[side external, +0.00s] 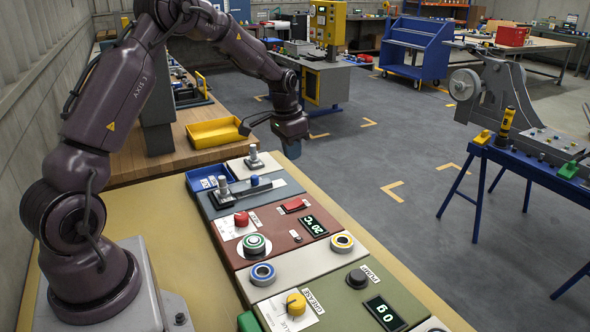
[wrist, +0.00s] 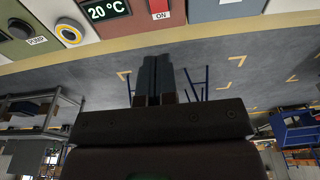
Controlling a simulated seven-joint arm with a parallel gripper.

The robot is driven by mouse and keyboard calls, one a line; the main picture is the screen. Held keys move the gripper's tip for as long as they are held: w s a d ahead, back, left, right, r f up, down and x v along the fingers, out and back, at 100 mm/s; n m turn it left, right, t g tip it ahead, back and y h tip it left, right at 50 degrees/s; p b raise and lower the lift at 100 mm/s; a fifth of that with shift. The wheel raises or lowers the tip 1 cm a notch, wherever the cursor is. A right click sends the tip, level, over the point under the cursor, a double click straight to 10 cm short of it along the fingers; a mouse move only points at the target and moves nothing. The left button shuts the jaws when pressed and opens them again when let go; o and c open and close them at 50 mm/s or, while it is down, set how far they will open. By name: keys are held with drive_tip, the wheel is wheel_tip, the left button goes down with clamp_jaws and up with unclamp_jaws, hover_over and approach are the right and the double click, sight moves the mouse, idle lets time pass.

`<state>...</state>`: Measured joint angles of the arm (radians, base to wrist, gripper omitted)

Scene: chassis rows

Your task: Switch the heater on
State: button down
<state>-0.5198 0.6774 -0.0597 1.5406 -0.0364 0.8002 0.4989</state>
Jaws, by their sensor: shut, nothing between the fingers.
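The heater panel is the red-brown chassis (side external: 283,238) in the bench row. It carries a red knob (side external: 241,218) on a white plate, a display (side external: 314,225) and a red switch (side external: 294,205). In the wrist view the display (wrist: 105,10) reads 20 °C. The red switch (wrist: 158,7) there is cut by the top edge, with an ON label beside it; its tilt is unclear. My gripper (side external: 292,152) is above and behind the row in the side view, apart from the panel. In the wrist view its fingers (wrist: 153,60) are together and empty, below the switch.
A green panel (side external: 350,290) with a PUMP button and a yellow knob (side external: 296,303) stands in front. A grey-blue panel (side external: 253,198) with a joystick and a blue tray (side external: 208,178) lies behind. A yellow bin (side external: 214,132) sits on the wooden bench.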

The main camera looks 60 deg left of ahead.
sight(295, 202)
drive_tip(key=f, duration=0.4)
drive_tip(key=w+f, duration=0.1)
drive_tip(key=f, duration=0.8)
drive_tip(key=shift+w, duration=0.4)
drive_tip(key=shift+w+f, duration=0.1)
drive_tip(key=shift+f, duration=0.2)
drive_tip(key=shift+s, duration=0.2)
drive_tip(key=shift+s+r, duration=0.3)
drive_tip(key=shift+s, duration=0.35)
drive_tip(key=shift+r, duration=0.15)
